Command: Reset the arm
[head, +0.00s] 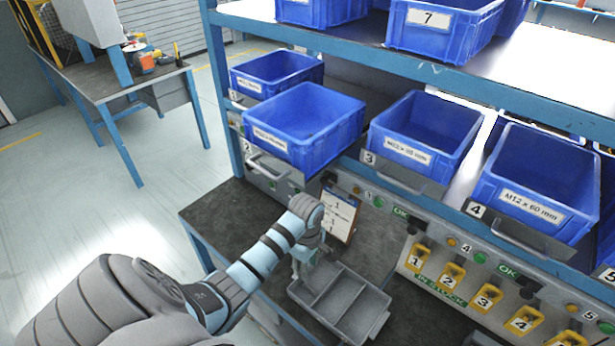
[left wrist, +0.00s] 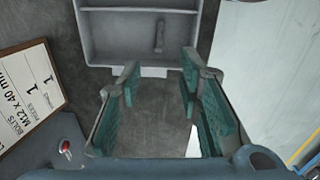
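My left arm comes in from the lower left in the head view, and its gripper (head: 303,265) hangs over the bench beside the grey divided tray (head: 338,296). In the left wrist view the gripper (left wrist: 160,78) has its two teal-padded fingers spread apart, with only the dark bench top between them. The tray (left wrist: 108,50) lies just beyond the fingertips there, and a small dark bolt-like piece (left wrist: 160,36) shows inside it. My right gripper is not in view.
A clipboard card (head: 340,214) stands behind the tray; in the left wrist view the card (left wrist: 28,95) reads M12 x 40 mm bolts. A shelf rack (head: 560,115) holds several blue bins, one pulled forward (head: 305,122). The dark bench (head: 232,215) is clear at left.

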